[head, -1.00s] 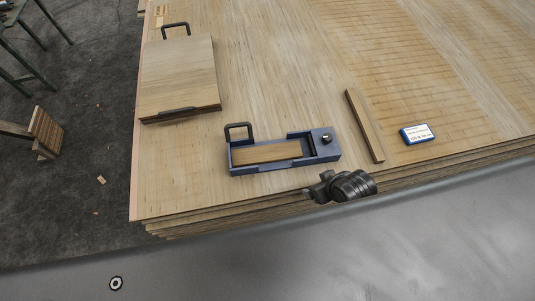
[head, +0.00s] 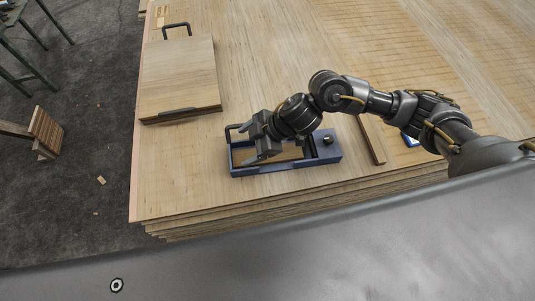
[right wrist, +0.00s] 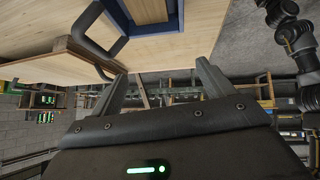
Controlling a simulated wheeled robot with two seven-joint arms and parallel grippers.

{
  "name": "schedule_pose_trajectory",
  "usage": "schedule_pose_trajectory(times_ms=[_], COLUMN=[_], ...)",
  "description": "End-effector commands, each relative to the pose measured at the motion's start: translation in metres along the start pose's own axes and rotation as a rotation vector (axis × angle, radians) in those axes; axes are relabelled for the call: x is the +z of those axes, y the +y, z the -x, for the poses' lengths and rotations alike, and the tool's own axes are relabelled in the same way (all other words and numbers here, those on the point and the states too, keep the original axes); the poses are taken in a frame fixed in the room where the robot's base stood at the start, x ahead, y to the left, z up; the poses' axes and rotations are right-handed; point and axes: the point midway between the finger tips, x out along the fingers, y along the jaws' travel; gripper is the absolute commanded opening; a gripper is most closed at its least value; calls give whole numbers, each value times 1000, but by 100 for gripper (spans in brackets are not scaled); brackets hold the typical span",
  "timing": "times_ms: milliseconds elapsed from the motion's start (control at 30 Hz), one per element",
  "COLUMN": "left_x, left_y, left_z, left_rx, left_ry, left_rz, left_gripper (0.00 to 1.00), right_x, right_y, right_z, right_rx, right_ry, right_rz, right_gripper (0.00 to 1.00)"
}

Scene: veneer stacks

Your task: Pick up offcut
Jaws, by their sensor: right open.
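A blue tray (head: 325,152) with a dark knob and a black loop handle stands near the front edge of the veneer stack. A flat wooden piece (head: 290,153), perhaps the offcut, lies in it, partly covered by my right gripper. My right gripper (head: 247,146) is open over the tray's left part. In the right wrist view its fingers (right wrist: 160,88) are apart with nothing between them, and the blue tray (right wrist: 118,14) shows at the top. A separate wooden strip (head: 373,145) lies right of the tray, partly behind my right arm. My left gripper is not seen.
A square wooden board (head: 180,75) with black handles lies at the back left of the veneer stack (head: 265,50). A small blue and white box (head: 408,139) is mostly hidden behind my right arm. The stack's front edge is close to the tray.

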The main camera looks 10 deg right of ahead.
Motion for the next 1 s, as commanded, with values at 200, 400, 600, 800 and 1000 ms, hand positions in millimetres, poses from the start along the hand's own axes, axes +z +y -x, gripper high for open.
schedule_pose_trajectory(times_ms=[200, 400, 600, 800, 1000], left_x=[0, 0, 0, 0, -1], left_y=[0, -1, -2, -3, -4], left_z=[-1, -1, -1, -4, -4], left_rx=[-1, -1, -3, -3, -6], left_ry=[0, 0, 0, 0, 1], left_rz=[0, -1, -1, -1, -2], left_gripper=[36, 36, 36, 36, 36], right_x=[60, 83, 87, 97, 103], right_y=[21, 28, 27, 22, 20], right_z=[39, 59, 57, 28, 10], right_rx=[-100, -130, -136, -136, -134], right_ry=[-228, -321, -331, -330, -329], right_rz=[-22, -60, -67, -66, -65], right_gripper=[80, 80, 80, 80, 80])
